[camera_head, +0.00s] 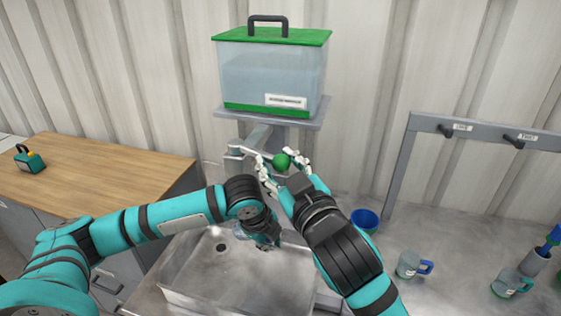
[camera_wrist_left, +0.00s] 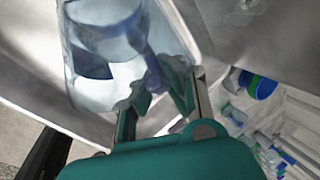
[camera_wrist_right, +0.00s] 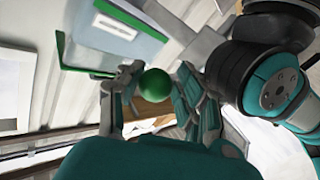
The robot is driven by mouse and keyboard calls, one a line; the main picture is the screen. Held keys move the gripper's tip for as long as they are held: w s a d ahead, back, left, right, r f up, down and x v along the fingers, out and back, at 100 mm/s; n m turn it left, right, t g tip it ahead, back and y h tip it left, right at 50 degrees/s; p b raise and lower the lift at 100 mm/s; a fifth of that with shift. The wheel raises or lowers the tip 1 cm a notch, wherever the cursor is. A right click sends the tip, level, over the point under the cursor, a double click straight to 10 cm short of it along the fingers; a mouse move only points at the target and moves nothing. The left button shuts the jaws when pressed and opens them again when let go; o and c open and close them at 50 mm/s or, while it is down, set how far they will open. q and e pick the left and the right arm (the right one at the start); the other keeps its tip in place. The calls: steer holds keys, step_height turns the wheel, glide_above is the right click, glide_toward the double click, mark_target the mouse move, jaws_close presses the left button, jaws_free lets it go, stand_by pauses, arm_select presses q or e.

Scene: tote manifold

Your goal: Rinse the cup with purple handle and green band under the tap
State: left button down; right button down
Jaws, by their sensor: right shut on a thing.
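A clear cup (camera_wrist_left: 105,60) with a purple-blue handle (camera_wrist_left: 154,72) is at my left gripper (camera_wrist_left: 160,98), whose fingers are closed about the handle. The cup is over the steel sink (camera_head: 182,277); in the head view it (camera_head: 240,231) is mostly hidden by my left gripper (camera_head: 262,238). I cannot make out a green band on it. My right gripper (camera_head: 283,166) is shut on the green ball knob (camera_head: 281,161) of the tap (camera_head: 252,143), below the water tank (camera_head: 268,75). The knob also shows in the right wrist view (camera_wrist_right: 155,84). Running water cannot be made out.
Two clear cups with blue handles, one nearer (camera_head: 408,265) and one farther right (camera_head: 506,285), stand on the counter by a brush holder (camera_head: 535,262). A hook rack (camera_head: 470,131) stands behind. A wooden worktop (camera_head: 100,175) lies left.

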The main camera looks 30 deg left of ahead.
steer(key=shift+w+d+r, duration=0.15)
steer(key=shift+w+r, duration=0.05)
steer(key=shift+r, duration=0.1)
steer(key=c, duration=1.3)
jaws_free()
steer(key=o, duration=0.3)
steer(key=shift+w+d+f, duration=0.1)
steer(key=shift+w+f, duration=0.05)
steer(key=shift+o, duration=0.2)
steer(key=shift+s+d, duration=0.15)
steer(key=shift+s, duration=0.15)
steer(key=v, duration=1.1)
steer(key=shift+d, duration=0.25)
